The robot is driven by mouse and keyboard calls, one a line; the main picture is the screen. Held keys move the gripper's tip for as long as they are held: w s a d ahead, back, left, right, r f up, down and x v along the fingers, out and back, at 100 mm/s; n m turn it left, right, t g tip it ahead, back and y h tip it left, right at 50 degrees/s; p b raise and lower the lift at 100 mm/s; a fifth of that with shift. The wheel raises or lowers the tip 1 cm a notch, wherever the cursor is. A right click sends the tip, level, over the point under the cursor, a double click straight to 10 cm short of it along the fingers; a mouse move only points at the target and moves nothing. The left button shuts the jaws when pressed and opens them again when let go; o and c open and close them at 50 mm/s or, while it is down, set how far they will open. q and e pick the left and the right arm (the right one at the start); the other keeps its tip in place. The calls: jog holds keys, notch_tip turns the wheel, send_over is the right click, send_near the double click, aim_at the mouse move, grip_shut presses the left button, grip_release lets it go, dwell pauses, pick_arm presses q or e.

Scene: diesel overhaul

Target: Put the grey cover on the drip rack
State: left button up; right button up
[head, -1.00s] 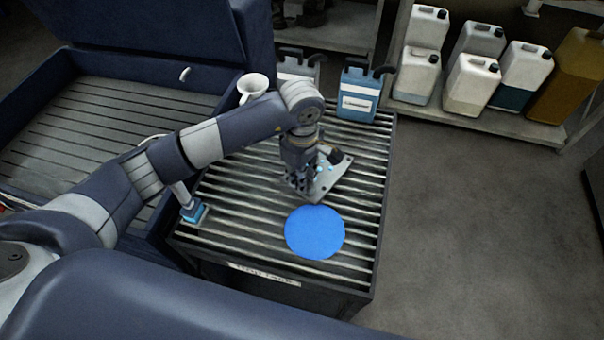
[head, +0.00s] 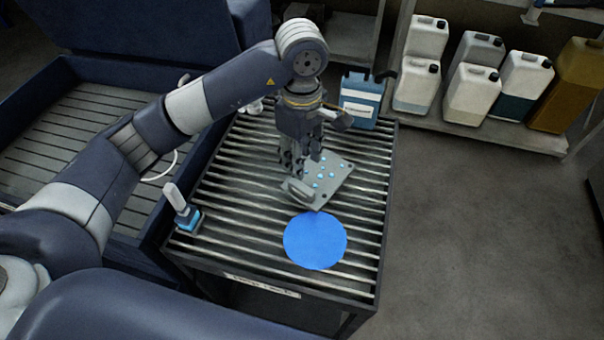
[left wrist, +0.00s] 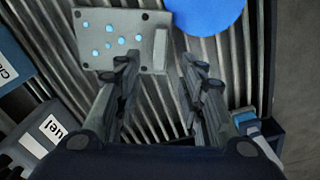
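The grey cover (head: 338,187) is a flat plate with light blue spots and a raised bar along one side. It lies on the slats of the drip rack (head: 235,182), just behind a blue disc (head: 316,241). The cover also shows at the top of the left wrist view (left wrist: 111,50). My left gripper (head: 299,170) is over the cover's left side in the head view. My right gripper is not in view.
A brush-like tool (head: 183,208) stands at the rack's left edge. A blue jug (head: 361,100) stands at its back. A blue slatted basin (head: 60,130) is left of the rack. Several jugs (head: 470,93) fill a shelf behind. The floor at right is clear.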

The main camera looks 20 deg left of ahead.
pick_arm(q)
jog(key=shift+r, duration=1.2)
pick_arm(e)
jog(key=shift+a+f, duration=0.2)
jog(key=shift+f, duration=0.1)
pick_arm(q)
jog(key=shift+r, duration=0.1)
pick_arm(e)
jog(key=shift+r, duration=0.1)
